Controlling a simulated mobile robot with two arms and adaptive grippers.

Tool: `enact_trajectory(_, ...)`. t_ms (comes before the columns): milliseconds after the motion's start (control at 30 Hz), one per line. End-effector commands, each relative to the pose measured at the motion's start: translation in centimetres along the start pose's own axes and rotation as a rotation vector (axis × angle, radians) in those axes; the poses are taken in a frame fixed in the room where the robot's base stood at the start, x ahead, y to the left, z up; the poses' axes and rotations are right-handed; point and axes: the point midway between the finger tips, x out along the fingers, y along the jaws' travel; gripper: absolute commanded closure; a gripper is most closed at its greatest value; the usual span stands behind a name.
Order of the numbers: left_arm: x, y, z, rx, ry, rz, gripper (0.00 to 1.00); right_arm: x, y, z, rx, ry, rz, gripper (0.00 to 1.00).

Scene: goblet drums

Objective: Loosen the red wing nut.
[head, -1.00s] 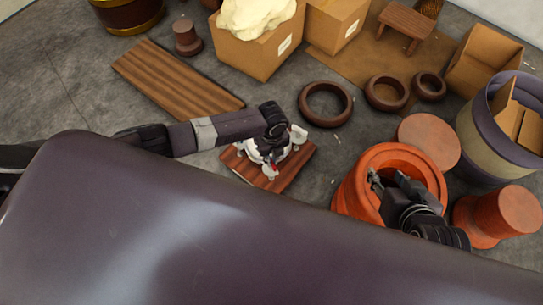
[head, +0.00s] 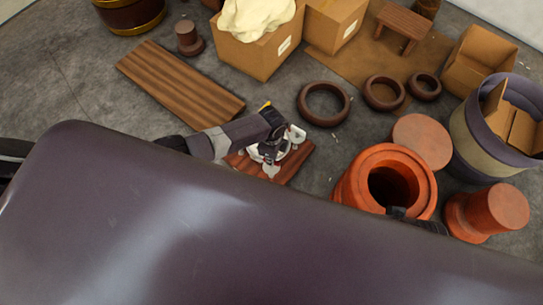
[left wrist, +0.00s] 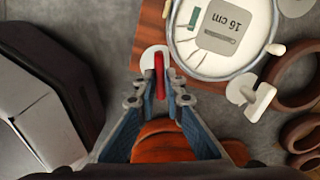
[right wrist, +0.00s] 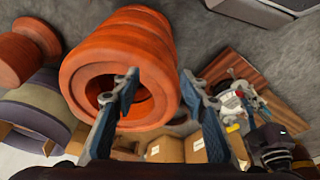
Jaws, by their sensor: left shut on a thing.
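The red wing nut (left wrist: 159,76) stands upright at the edge of a white round drum fixture (left wrist: 228,60) with a "16 cm" label. My left gripper (left wrist: 160,92) is shut on the red wing nut, with a blue-grey finger on either side. In the head view, my left gripper (head: 270,152) is at the fixture (head: 284,157), and the wing nut is hidden. My right gripper (right wrist: 160,85) is open and empty in front of an orange goblet drum body (right wrist: 120,60). In the head view, mostly hidden, it (head: 398,212) shows at that drum's front edge.
The fixture sits on a wooden board (head: 300,166) on the grey floor. White knobs (left wrist: 258,98) stick out beside it. Dark rings (head: 324,104), orange drum parts (head: 496,210), a barrel (head: 475,140) and cardboard boxes (head: 258,50) stand around. Floor between board and drum is clear.

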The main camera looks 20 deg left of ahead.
Motion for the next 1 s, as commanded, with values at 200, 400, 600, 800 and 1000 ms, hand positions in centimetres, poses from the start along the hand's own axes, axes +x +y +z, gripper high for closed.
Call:
enact_trajectory(200, -0.1, 0.0, 0.1, -0.111, -0.003, 0.001, 1.0, 1.9, -0.1, 0.3, -0.001, -0.01, -0.002, 0.6)
enact_trajectory(400, -0.1, 0.0, 0.2, -0.162, -0.003, 0.0, 1.0, 2.9, -0.2, 0.5, -0.002, -0.014, -0.003, 0.6)
enact_trajectory(600, 0.0, -0.1, 0.2, -0.178, -0.004, -0.001, 1.0, 3.2, -0.2, 0.6, -0.002, -0.016, -0.003, 0.6)
enact_trajectory(800, 0.0, -0.1, 0.2, -0.178, -0.004, -0.001, 1.0, 3.2, -0.2, 0.6, -0.002, -0.016, -0.003, 0.6)
enact_trajectory(1000, 0.0, 0.0, 0.2, -0.177, -0.004, 0.0, 0.8, 3.2, -0.1, 0.6, -0.002, -0.016, -0.003, 0.6)
